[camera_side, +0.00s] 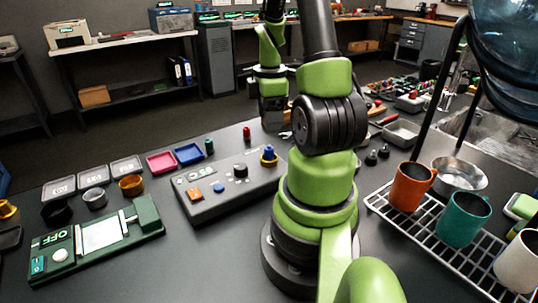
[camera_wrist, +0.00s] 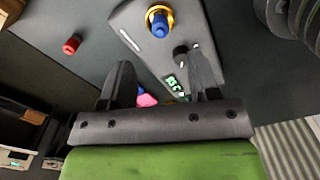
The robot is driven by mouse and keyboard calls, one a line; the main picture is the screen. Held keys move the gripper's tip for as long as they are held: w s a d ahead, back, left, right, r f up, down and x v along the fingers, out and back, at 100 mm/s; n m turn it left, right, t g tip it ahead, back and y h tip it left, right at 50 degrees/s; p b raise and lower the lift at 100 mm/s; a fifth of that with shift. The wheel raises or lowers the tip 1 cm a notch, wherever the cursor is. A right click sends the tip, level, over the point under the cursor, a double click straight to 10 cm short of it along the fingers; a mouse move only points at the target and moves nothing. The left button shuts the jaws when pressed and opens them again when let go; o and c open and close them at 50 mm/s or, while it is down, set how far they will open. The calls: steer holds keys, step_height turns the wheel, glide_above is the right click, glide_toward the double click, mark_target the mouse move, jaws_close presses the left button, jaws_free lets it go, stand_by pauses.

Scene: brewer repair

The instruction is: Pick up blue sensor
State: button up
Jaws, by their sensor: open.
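The blue sensor (camera_side: 269,150) is a small upright blue piece seated in a gold ring at the far right corner of the grey control box (camera_side: 222,197). In the wrist view the blue sensor (camera_wrist: 159,25) is near the top, beyond my fingertips and apart from them. My gripper (camera_wrist: 164,66) is open, with its two dark fingers spread and nothing held between them. The box's black knob (camera_wrist: 181,55) shows near the right finger. In the side view, my wrist is behind the box; the fingers cannot be made out clearly.
A small red piece (camera_side: 246,132) stands on the table left of the sensor; it also shows in the wrist view (camera_wrist: 72,44). A blue tray (camera_side: 189,154) and a pink tray (camera_side: 161,162) lie further left. A mug rack (camera_side: 400,215) stands at right.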

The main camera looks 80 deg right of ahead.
mark_target(269, 148)
step_height(269, 148, down, 9)
steer(key=shift+w+f, duration=0.1)
jaws_close()
stand_by(0.6)
